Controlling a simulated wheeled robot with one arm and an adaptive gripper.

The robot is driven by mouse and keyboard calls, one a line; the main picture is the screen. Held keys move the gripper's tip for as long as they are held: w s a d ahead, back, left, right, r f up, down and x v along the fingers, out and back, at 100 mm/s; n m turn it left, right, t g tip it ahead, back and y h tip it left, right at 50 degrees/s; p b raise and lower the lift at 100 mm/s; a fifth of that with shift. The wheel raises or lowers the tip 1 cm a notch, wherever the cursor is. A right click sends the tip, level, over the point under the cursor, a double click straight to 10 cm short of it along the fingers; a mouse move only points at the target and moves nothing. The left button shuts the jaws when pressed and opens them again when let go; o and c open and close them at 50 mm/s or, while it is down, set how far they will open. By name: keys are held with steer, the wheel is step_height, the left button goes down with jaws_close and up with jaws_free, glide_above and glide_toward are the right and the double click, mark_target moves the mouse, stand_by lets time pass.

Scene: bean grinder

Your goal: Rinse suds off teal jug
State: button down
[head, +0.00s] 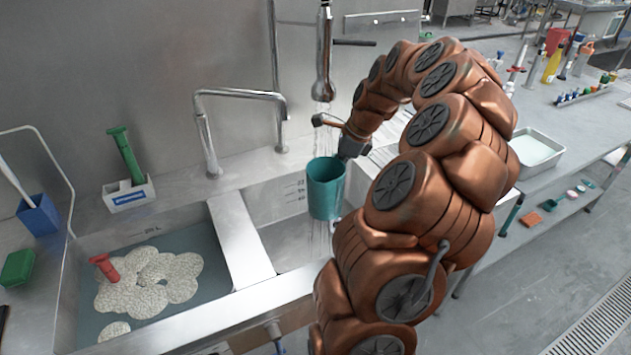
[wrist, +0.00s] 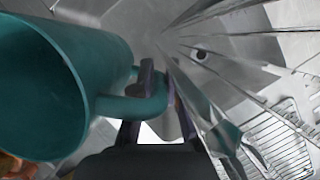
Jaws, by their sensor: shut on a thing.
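The teal jug (head: 325,190) hangs over the right sink basin (head: 290,205), roughly upright in the head view. My gripper (wrist: 160,85) is shut on the jug's handle (wrist: 135,104), which shows between the fingers in the wrist view. In the head view the gripper (head: 352,146) is at the jug's upper right and partly hidden by my arm. Water runs from the tap (head: 323,85) down around the jug; some streams show below it. In the wrist view the streams pass to the right of the jug (wrist: 50,85). I see no clear suds on the visible jug wall.
The left basin holds grey water with foam patches (head: 150,285) and a red-handled tool (head: 104,267). A steel divider (head: 240,240) separates the basins. A bent spout (head: 205,130) stands behind them. A white caddy (head: 129,195) with a green brush stands at the back left.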

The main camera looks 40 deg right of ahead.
mark_target(338, 178)
steer(key=shift+s+a+b, duration=0.4)
steer(key=shift+s+b, duration=0.05)
steer(key=shift+s, duration=0.3)
steer(key=shift+s+a+b, duration=0.4)
steer(key=shift+s+b, duration=0.05)
steer(key=shift+s, duration=0.25)
stand_by(0.5)
steer(key=shift+s+a+r+b, duration=0.3)
steer(key=shift+s+a+r, duration=0.1)
steer(key=shift+s+r, duration=0.3)
steer(key=shift+s+a+r+b, duration=0.25)
steer(key=shift+s+a+r, duration=0.15)
steer(key=shift+s+r, duration=0.3)
steer(key=shift+s+a+r+b, duration=0.35)
steer(key=shift+s+r, duration=0.25)
steer(key=shift+s, duration=0.2)
